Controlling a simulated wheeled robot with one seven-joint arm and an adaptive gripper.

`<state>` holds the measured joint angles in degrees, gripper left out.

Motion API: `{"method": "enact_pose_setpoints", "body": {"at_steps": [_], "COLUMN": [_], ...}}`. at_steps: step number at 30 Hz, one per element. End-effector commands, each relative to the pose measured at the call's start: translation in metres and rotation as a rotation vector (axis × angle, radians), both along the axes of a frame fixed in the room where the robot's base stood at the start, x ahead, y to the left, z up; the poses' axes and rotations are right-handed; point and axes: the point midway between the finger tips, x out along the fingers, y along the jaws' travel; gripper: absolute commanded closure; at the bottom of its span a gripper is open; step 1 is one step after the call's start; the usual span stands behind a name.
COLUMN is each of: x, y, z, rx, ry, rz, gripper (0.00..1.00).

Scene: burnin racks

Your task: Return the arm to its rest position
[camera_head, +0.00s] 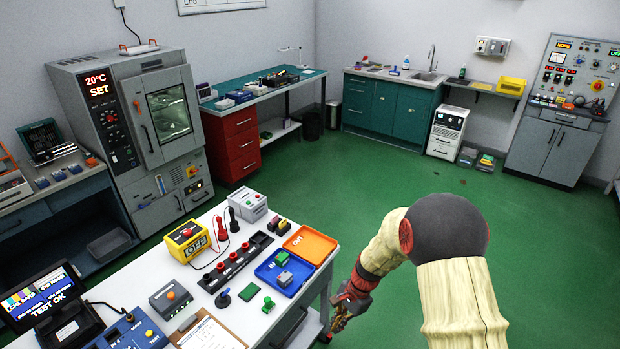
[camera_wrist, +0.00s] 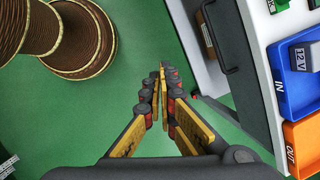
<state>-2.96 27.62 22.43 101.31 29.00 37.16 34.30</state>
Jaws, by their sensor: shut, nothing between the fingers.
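My arm bends down from the lower right of the head view, over the green floor just right of the white workbench (camera_head: 150,270). My gripper (camera_head: 332,328) is at the end of the arm, beside the bench's right side and close to it. In the wrist view my gripper (camera_wrist: 163,85) points out over the floor. Its fingers are together with nothing between them. The bench's side and dark handle show to the right of the fingers, apart from them.
On the bench are a blue IN tray (camera_head: 267,271) with small blocks, an orange OUT tray (camera_head: 310,244), a yellow box (camera_head: 188,241) and a clipboard (camera_head: 207,333). An oven cabinet (camera_head: 135,130) stands at the left. The green floor (camera_head: 350,180) beyond is mostly clear.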

Motion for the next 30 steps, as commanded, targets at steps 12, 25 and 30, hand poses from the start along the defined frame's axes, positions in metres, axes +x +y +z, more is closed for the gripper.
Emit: {"method": "enact_pose_setpoints", "body": {"at_steps": [12, 25, 30], "x": [-0.094, -0.19, -0.22], "y": [-0.042, -0.086, -0.098], "z": [0.148, 0.241, 0.265], "rx": [-0.064, -0.237, -0.325], "ry": [-0.183, -0.365, -0.458], "rz": [0.621, 0.935, 0.949], "gripper": [1.0, 1.0, 1.0]}}
